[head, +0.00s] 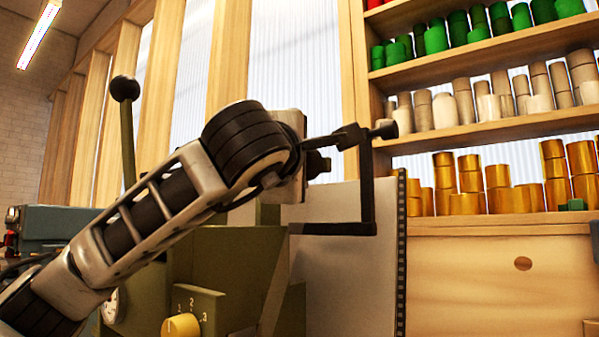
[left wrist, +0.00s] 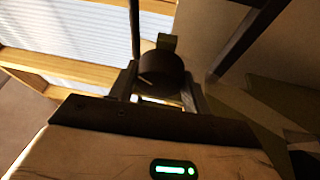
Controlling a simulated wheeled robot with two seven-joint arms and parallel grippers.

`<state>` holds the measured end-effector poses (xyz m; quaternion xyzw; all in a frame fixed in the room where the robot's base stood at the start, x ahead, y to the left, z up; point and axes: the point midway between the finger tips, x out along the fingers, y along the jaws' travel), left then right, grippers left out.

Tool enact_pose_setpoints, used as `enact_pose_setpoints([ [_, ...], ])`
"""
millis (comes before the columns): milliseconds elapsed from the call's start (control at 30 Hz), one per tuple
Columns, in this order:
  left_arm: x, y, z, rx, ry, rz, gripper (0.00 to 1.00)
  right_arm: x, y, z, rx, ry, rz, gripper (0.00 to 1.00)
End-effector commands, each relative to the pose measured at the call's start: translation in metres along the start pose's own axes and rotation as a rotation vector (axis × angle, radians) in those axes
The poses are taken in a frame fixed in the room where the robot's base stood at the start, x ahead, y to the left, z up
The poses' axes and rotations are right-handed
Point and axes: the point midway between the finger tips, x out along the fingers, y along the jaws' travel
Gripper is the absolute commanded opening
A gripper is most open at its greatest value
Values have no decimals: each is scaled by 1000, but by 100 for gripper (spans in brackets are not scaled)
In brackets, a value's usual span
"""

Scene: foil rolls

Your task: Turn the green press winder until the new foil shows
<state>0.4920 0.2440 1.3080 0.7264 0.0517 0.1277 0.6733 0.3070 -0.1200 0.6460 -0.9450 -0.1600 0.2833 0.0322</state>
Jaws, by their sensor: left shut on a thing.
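The olive-green press (head: 225,265) stands in the lower middle of the head view, partly behind my left arm. Its winder (head: 367,190) is a dark crank, with a bar running down from the handle and then left toward the press. My left gripper (head: 345,138) is shut on the crank handle, which is at the top. In the left wrist view, the dark round grip (left wrist: 160,72) sits between the two fingers of my left gripper (left wrist: 160,88). I cannot make out any foil on the press. My right gripper is not in view.
A lever with a black ball (head: 125,88) rises at the left. A yellow dial knob (head: 182,326) is on the press front. A pale grey panel (head: 340,275) stands behind the crank. Shelves (head: 490,133) at the right hold green, pale and gold rolls.

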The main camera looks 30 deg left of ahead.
Motion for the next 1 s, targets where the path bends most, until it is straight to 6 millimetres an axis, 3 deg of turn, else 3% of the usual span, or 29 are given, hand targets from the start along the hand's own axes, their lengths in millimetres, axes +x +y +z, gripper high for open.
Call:
enact_pose_setpoints([
  [333,0,0,0,103,-11,47,25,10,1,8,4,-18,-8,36],
  [800,0,1,0,116,-14,52,25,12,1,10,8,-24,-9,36],
  [833,0,1,0,115,-14,52,51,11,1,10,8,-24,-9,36],
  [900,0,1,0,115,-14,52,70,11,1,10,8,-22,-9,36],
  [1000,0,1,0,116,-13,51,70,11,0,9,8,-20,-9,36],
])
